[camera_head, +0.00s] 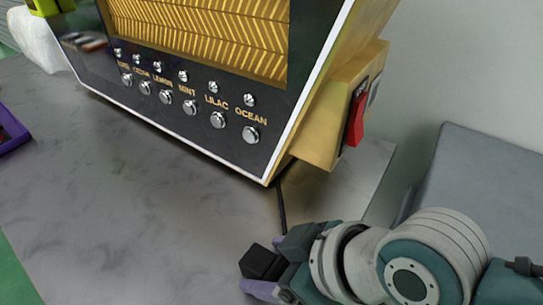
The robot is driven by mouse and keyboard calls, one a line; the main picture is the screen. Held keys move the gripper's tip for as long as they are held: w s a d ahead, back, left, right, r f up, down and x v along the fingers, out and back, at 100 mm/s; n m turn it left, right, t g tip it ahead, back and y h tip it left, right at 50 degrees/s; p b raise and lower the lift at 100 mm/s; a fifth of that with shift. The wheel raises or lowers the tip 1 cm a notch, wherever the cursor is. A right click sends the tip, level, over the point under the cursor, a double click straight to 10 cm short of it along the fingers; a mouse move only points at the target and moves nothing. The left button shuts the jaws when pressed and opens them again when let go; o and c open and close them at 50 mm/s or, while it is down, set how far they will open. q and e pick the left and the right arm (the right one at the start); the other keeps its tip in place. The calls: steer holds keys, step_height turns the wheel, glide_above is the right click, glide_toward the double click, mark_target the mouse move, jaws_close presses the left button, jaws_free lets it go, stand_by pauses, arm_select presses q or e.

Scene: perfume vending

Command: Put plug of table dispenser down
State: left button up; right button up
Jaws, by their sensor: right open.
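The table dispenser (190,110) is a black and gold machine with a row of labelled silver knobs, standing on the grey table at the top of the head view. A black cord (282,208) runs down from its lower right side toward my right gripper (258,268). The gripper is open, low over the table at the bottom of the view. A black block (260,262) shows at its fingertips; it may be the plug, but I cannot tell, nor whether it touches the table. My left gripper is not in view.
The grey marbled table (120,210) is clear left of the gripper. A red switch (355,118) sits on the dispenser's gold side. A grey block-like surface (480,180) stands at the right, near my right arm. A purple-edged tray (12,132) is at the left edge.

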mark_target(270, 270)
steer(key=shift+s+d+f, duration=0.1)
steer(key=shift+s+f, duration=0.35)
steer(key=shift+f, duration=0.05)
steer(key=shift+r+p, duration=0.3)
steer(key=shift+r, duration=0.05)
steer(key=r+p, duration=0.1)
steer(key=s+r+p, duration=0.1)
steer(key=r, duration=0.1)
steer(key=shift+d, duration=0.1)
steer(key=shift+s+d+r+m+h+p, duration=0.4)
steer(key=shift+s+d+r+p, duration=0.8)
steer(key=shift+r, duration=1.2)
steer(key=shift+s+d+r+m+h+p, duration=0.1)
steer(key=shift+s+d+r+m+p, duration=0.65)
steer(key=shift+s+d+r, duration=1.15)
steer(key=s+d+r+m+h, duration=0.2)
steer(key=s+d+m, duration=0.1)
steer(key=d, duration=0.2)
steer(key=s+d+r+m+g+h, duration=0.1)
steer(key=s+d+m+h, duration=0.1)
steer(key=d, duration=0.3)
steer(key=shift+s+d+r+m+h, duration=0.35)
steer(key=shift+s+r+m+h, duration=0.1)
steer(key=shift+m, duration=0.3)
step_height(270, 270, up, 62)
steer(key=p, duration=6.2)
